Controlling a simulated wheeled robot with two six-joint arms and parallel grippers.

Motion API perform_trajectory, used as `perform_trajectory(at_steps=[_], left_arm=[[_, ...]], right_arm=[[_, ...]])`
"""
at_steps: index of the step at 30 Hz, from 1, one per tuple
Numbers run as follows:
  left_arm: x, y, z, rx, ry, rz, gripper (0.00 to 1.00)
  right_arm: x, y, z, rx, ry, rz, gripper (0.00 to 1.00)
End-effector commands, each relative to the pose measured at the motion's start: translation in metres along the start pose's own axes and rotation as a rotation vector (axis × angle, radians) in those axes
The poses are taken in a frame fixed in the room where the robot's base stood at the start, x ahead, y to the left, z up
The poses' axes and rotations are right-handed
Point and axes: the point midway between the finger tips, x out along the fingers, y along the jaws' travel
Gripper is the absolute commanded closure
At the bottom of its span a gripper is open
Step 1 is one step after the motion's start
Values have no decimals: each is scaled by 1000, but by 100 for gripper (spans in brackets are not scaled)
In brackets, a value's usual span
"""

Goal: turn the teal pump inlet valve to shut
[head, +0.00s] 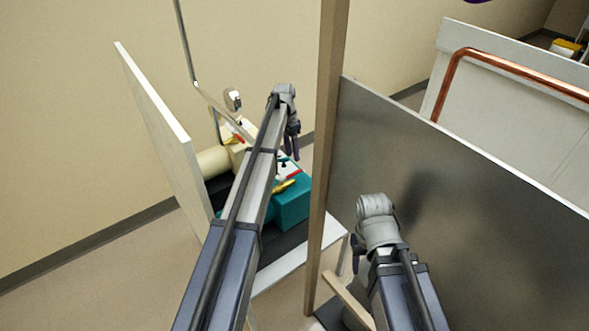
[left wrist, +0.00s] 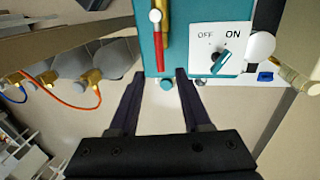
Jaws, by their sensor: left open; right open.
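The teal pump (head: 293,208) sits on a low table in the head view. In the left wrist view its teal body (left wrist: 178,50) is at the top centre. Which part is the inlet valve is not certain. A white panel with a teal knob (left wrist: 221,62) reads OFF and ON; the knob points towards ON. My left gripper (left wrist: 157,76) is open and empty, its fingers just before the pump's edge. My right gripper (head: 357,258) is open, away from the pump.
A wooden post (head: 328,130) and grey panel (head: 450,180) stand right of the pump. A pale board (head: 160,130) stands to its left. Grey cylinders with brass valves (left wrist: 92,76) and an orange hose show left in the wrist view.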

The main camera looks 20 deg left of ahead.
Motion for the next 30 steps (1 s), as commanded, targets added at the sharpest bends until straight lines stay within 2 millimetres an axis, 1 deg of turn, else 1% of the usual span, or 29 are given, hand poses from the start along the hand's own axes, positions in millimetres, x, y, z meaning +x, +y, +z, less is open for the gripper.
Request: perform_trajectory(at_steps=[1, 12, 15, 19, 27, 30], left_arm=[[9, 0, 0, 0, 0, 0, 52], [56, -1, 0, 0, 0, -1, 52], [65, 0, 0, 0, 0, -1, 52], [70, 0, 0, -1, 0, -1, 52], [69, 0, 0, -1, 0, -1, 52], [69, 0, 0, -1, 0, -1, 63]], right_arm=[[9, -1, 0, -1, 0, 0, 50], [55, -5, -3, -6, 0, 1, 50], [64, -6, -4, -6, 0, 1, 50], [68, -6, -4, -5, 0, 1, 50], [67, -6, -4, -5, 0, 1, 50], [67, -6, -4, -5, 0, 1, 50]])
